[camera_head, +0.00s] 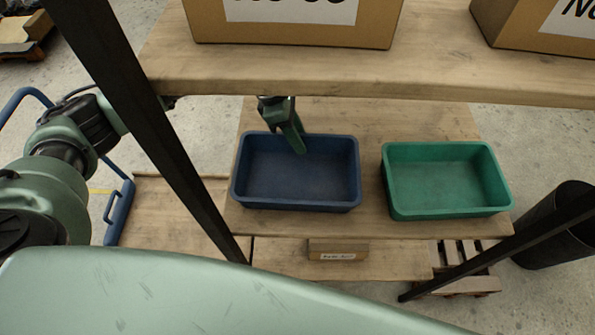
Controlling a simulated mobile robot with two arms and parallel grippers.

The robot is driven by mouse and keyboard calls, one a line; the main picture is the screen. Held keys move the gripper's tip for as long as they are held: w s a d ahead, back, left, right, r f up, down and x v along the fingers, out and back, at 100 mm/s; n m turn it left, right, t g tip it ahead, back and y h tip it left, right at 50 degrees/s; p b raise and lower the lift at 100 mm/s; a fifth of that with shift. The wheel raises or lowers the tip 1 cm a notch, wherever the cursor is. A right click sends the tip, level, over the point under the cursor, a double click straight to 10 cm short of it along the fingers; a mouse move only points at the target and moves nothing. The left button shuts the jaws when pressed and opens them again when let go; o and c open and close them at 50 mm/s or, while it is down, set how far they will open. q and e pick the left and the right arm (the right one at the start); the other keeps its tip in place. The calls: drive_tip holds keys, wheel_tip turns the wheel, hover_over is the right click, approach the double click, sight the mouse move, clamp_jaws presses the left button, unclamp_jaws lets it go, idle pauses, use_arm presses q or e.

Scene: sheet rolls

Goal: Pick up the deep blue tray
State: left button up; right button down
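The deep blue tray (297,202) stands level on a wooden shelf board, left of the green tray, and looks empty. My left gripper (289,137) comes down at the far rim of the blue tray, near its middle. One green finger reaches over the rim into the tray. The other side of the gripper is hard to make out, so I cannot tell whether it is shut on the rim. Much of the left arm is hidden behind the dark post and upper shelf. My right gripper is not in view.
A green tray (447,213) stands to the right on the same board. The upper shelf (430,75) with cardboard boxes (300,25) overhangs the far side. Dark posts (150,110) slant past on both sides. A black bin (555,225) stands at right.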

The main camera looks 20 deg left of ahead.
use_arm(q)
drive_tip(key=shift+d+f, duration=0.15)
drive_tip(key=shift+f, duration=0.1)
clamp_jaws()
drive_tip(key=shift+r, duration=0.1)
idle(1.2)
